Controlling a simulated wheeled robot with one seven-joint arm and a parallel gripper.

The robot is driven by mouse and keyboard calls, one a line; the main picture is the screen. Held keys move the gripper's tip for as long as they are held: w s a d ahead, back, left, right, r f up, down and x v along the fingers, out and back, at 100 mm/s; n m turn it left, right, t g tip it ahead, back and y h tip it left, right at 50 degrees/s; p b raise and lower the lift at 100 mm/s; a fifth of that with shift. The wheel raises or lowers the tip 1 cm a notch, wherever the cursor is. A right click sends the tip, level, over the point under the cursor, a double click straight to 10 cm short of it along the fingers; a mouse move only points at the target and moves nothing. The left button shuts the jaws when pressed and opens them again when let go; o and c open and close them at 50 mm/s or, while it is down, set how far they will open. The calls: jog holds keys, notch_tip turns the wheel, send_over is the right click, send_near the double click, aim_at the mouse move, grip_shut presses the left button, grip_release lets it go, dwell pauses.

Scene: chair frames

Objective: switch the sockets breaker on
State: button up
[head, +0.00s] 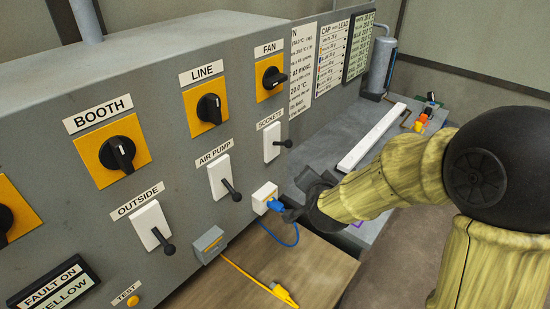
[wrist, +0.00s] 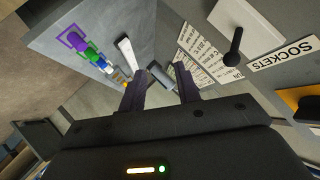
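The sockets breaker (head: 271,141) is a white plate with a black lever (head: 287,143), under the SOCKETS label on the grey panel. The lever sticks out from the plate; I cannot tell its on or off position for certain. In the wrist view the breaker (wrist: 258,22) is at the upper right, with its lever (wrist: 234,46) standing clear of my fingers. My gripper (wrist: 160,74) is open, with nothing between its fingers. In the head view my gripper (head: 292,208) is below and right of the breaker, its fingers partly hidden.
A blue plug (head: 275,205) sits in a white socket (head: 264,196), close to my gripper in the head view. The air pump breaker (head: 219,177) is left of it. A white bar (head: 372,138) lies on the grey bench (head: 335,130) at right.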

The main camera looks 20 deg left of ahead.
aim_at(286, 146)
jog(key=s+a+r+m+t+h, duration=0.1)
jog(key=a+r+m+t+h, duration=0.1)
jog(key=a+r+m, duration=0.1)
jog(key=s+a+r+m+t+h+p, duration=0.1)
jog(key=a+r+m+t+h, duration=0.1)
jog(key=a+m, duration=0.4)
jog(key=shift+s+a+r+m+h+p, duration=0.2)
jog(key=shift+s+r+m+h+p, duration=0.1)
jog(key=shift+r, duration=0.15)
jog(key=shift+w+d+f+p, duration=0.1)
jog(key=shift+w+f+p, duration=0.1)
jog(key=shift+w, duration=1.05)
jog(key=shift+w+d+f+p, duration=0.1)
jog(key=shift+w+f+p, duration=0.05)
jog(key=shift+w, duration=1.1)
jog(key=shift+w+f+p, duration=0.15)
jog(key=shift+w+f, duration=0.05)
jog(key=shift+w, duration=1.05)
jog(key=c, duration=0.5)
jog(key=shift+r, duration=0.1)
